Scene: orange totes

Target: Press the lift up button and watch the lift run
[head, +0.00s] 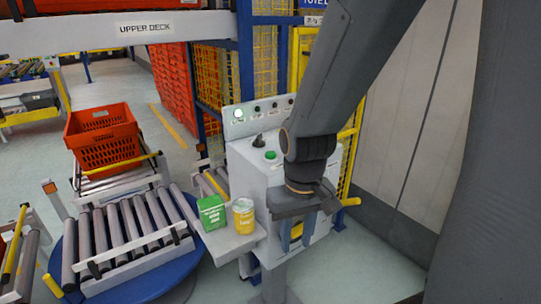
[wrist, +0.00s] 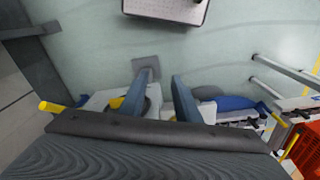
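The grey control console (head: 262,178) stands in the middle of the head view. Its sloped top carries a raised green button (head: 270,155) and a dark knob or lever (head: 258,140).
A green box (head: 212,212) and a yellow can (head: 243,215) stand on the console's side shelf (head: 232,243). A roller turntable (head: 130,262) is at left; an orange tote (head: 103,138) sits on rollers behind it. Yellow mesh fencing (head: 265,60) stands behind; a grey wall is at right.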

